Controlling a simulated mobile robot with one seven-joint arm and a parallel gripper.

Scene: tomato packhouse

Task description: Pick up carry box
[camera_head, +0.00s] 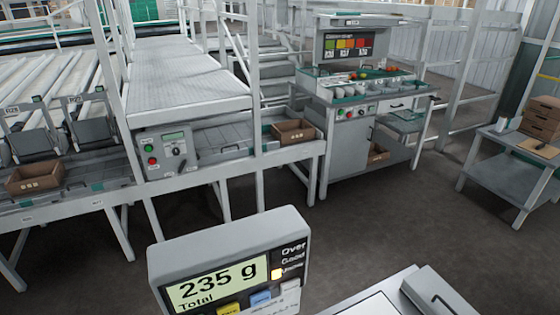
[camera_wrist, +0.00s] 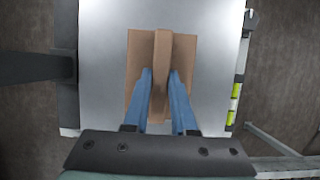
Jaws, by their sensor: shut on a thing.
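The carry box (camera_wrist: 135,60) is brown cardboard with a raised strip along its middle, seen from above in the wrist view. My gripper (camera_wrist: 161,74) has two blue fingers, one on each side of that strip, and is shut on it. The box is over the pale metal plate (camera_wrist: 215,45). I cannot tell whether it rests on the plate or is just above it. The fingers and wrist hide part of the near end of the box. My gripper does not show in the head view.
A scale display (camera_head: 228,268) reads 235 g Total. Brown boxes (camera_head: 35,178) (camera_head: 293,132) stand on the conveyor line at left. A grading bench (camera_head: 368,95) stands at the back. A side table (camera_head: 500,165) with stacked brown boxes (camera_head: 541,118) stands at right. Open floor lies between.

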